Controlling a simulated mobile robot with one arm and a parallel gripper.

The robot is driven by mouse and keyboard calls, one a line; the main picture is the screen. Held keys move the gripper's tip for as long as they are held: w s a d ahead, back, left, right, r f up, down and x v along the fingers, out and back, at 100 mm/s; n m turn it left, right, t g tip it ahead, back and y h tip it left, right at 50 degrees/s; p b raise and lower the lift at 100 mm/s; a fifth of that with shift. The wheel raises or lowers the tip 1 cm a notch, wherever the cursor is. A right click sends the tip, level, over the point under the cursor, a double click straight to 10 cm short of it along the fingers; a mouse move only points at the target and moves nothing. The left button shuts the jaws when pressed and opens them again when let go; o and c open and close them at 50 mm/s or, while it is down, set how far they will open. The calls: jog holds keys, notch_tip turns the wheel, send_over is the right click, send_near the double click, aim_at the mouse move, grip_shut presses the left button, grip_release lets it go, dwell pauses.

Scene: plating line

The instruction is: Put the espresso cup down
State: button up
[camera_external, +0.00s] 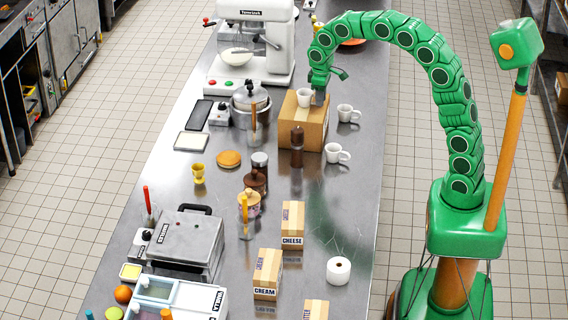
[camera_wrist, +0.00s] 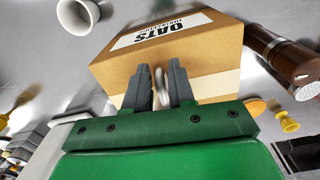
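In the external view, a small white espresso cup (camera_external: 304,98) is at the top of a brown cardboard box (camera_external: 314,135). My gripper (camera_external: 320,97) is right beside the cup, pointing down. In the wrist view, my gripper (camera_wrist: 160,88) has its dark fingers closed on a narrow white part of the espresso cup (camera_wrist: 158,80), which looks like its handle. Most of the cup is hidden there. The box marked OATS (camera_wrist: 120,70) lies behind the fingers. I cannot tell whether the cup touches the box top.
Two other white cups (camera_external: 345,113) (camera_external: 337,153) stand right of the box on the steel counter (camera_external: 345,215). A brown pepper mill (camera_external: 297,147) is in front of the box, and a steel pot (camera_external: 250,104) is left. Several cartons stand nearer the front.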

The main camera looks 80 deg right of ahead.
jog(key=shift+o, duration=1.4)
jog(key=shift+r, duration=0.1)
notch_tip(320, 180, up, 12)
jog(key=shift+a, duration=0.2)
jog(key=s+a+f+n, duration=0.1)
jog(key=s+a+f, duration=0.1)
jog(key=s+a, duration=1.3)
jog(key=s+a+f, duration=0.2)
jog(key=s, duration=0.5)
jog(key=s+a+f+g, duration=0.1)
jog(key=s+a+f, duration=0.1)
jog(key=s, duration=0.6)
jog(key=s+a+f, duration=0.2)
jog(key=s+f, duration=0.2)
jog(key=s, duration=0.3)
jog(key=shift+s+a+n+g, duration=0.3)
jog(key=shift+s+a+g, duration=0.05)
jog(key=shift+g, duration=0.05)
